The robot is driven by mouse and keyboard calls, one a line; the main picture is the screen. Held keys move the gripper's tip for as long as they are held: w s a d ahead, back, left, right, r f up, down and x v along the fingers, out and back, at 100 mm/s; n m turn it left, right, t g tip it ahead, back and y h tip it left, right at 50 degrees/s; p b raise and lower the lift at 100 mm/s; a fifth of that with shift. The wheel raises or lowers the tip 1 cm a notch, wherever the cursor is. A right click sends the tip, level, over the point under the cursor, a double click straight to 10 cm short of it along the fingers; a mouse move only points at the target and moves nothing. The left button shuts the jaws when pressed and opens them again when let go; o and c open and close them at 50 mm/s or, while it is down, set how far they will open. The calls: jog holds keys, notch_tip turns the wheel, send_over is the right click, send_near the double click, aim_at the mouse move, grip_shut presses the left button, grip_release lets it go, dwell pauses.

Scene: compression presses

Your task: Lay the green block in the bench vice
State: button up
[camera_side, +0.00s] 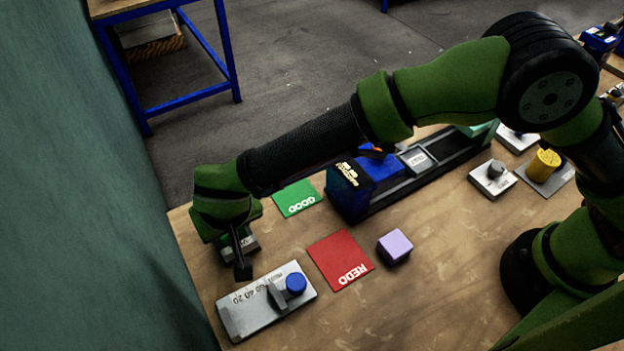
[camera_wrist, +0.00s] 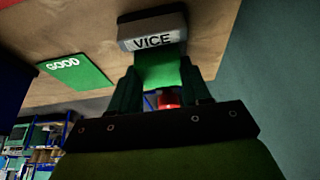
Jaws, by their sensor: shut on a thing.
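My gripper (camera_side: 242,270) points down at the left end of the bench. In the wrist view its two fingers (camera_wrist: 161,92) are closed on the green block (camera_wrist: 160,70), which shows between them. The bench vice, a grey body labelled VICE (camera_wrist: 153,40), lies right beyond the block in that view. The block cannot be made out there. Whether it is between the vice jaws or just above them, I cannot tell. A red part (camera_wrist: 168,101) shows between the fingers.
A grey plate with a blue knob (camera_side: 295,284) lies close in front of my gripper. The green GOOD mat (camera_side: 297,198), red REDO mat (camera_side: 340,260) and lilac cube (camera_side: 394,246) are to the right. A blue press (camera_side: 350,190) stands behind. A wall borders the left.

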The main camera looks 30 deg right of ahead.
jog(key=shift+f, duration=0.5)
jog(key=o, duration=1.2)
jog(key=shift+c, duration=0.2)
jog(key=v, duration=1.6)
jog(key=s+d+r+m+t, duration=0.1)
jog(key=s+d+r, duration=0.1)
jog(key=d, duration=1.1)
jog(key=s+d+r+m+y, duration=0.1)
jog(key=s+d+r, duration=0.1)
jog(key=d, duration=1.1)
jog(key=s+d+r+m+t+y, duration=0.1)
jog(key=s+d+r+m, duration=0.1)
jog(key=d, duration=1.1)
jog(key=shift+s+d+r+t, duration=0.15)
jog(key=shift+d+r+t, duration=0.2)
jog(key=shift+r, duration=0.2)
